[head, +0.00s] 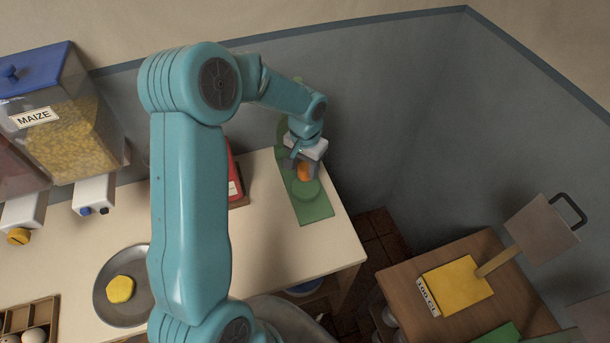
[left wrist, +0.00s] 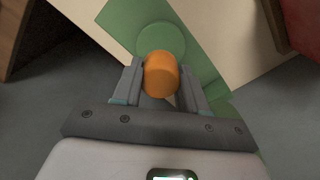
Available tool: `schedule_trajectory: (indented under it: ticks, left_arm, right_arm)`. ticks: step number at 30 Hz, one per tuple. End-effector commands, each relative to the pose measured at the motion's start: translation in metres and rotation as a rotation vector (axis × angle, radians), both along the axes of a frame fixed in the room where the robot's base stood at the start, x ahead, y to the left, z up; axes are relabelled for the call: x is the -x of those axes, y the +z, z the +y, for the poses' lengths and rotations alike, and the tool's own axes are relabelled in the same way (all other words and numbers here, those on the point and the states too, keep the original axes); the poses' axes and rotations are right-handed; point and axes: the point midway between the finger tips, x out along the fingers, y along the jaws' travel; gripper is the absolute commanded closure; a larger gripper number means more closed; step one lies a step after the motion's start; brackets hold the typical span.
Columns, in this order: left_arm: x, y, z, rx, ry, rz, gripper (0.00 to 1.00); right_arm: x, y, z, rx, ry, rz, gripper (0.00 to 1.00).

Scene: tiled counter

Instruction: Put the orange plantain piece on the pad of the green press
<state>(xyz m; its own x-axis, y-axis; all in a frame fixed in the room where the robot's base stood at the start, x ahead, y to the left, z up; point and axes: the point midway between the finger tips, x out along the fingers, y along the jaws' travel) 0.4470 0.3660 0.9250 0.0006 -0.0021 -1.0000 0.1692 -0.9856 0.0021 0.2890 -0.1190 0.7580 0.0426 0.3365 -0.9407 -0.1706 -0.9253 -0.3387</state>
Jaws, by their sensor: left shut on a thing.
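The orange plantain piece (head: 304,172) is held between the fingers of my left gripper (head: 303,168). In the left wrist view the orange plantain piece (left wrist: 160,73) sits between both fingers of the left gripper (left wrist: 160,84). The green press (head: 318,209) stands near the right end of the counter. Its round pad (head: 306,190) shows just below the piece; it also shows in the left wrist view (left wrist: 161,38), partly covered by the piece. I cannot tell whether the piece touches the pad. My right gripper is not in view.
A pan (head: 101,296) with a yellow piece (head: 120,289) lies on the counter at left. A red object (head: 235,180) stands left of the press.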

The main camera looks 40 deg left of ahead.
Motion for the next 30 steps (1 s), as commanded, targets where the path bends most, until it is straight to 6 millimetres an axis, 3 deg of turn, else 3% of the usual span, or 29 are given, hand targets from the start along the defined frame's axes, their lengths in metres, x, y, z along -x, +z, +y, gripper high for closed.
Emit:
schedule_trajectory:
  ticks: [5, 10, 25, 26, 27, 28, 30]
  left_arm:
    - [0.002, -0.019, 0.000, 0.000, 0.000, 0.002, 0.88]
    - [0.004, -0.051, 0.003, 0.000, 0.002, 0.002, 0.88]
    - [0.004, -0.057, 0.008, 0.000, 0.003, -0.001, 0.88]
    - [0.004, -0.057, 0.008, 0.000, 0.003, -0.001, 0.55]
    - [0.005, -0.056, 0.008, 0.000, 0.003, -0.001, 0.42]
    - [0.005, -0.056, 0.008, 0.000, 0.003, -0.001, 0.32]
    - [0.005, -0.056, 0.008, 0.000, 0.003, -0.001, 0.32]
  right_arm:
    - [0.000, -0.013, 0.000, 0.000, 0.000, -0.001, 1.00]
    - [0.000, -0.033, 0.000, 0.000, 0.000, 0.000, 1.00]
    - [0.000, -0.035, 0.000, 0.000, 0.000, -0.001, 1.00]
    - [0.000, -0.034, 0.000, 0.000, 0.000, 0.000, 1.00]
    - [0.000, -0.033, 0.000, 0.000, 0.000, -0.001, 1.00]
    - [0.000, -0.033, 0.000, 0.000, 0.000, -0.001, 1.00]
    - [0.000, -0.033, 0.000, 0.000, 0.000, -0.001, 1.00]
